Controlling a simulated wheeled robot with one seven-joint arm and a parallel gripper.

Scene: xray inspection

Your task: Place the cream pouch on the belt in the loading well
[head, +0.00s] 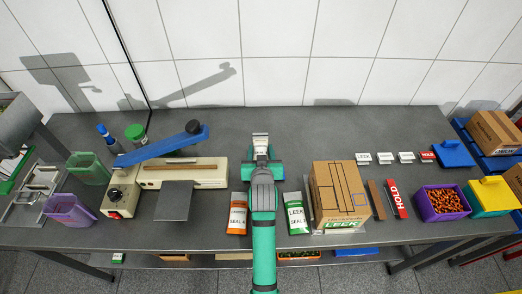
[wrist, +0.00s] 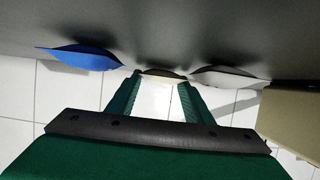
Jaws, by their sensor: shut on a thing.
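My gripper (head: 262,155) is at the back middle of the grey table, at the end of my green arm. It is shut on a pale pouch (head: 261,139) with a partly readable "SEAL" label, which I take to be the cream pouch. In the wrist view its cream edge (wrist: 160,73) shows between the two green fingers; the rest is hidden. I cannot tell whether it touches the table. I cannot clearly make out a belt or loading well; a grey hooded machine (head: 20,122) is cut off at the left edge.
A cream sealer (head: 205,172) with a blue lever (head: 160,150) stands left of my gripper. An orange-white pouch (head: 237,215) and a green-white pouch (head: 297,216) flank my arm. A carton (head: 338,190) stands right. Green (head: 88,168) and purple (head: 70,210) bins stand left.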

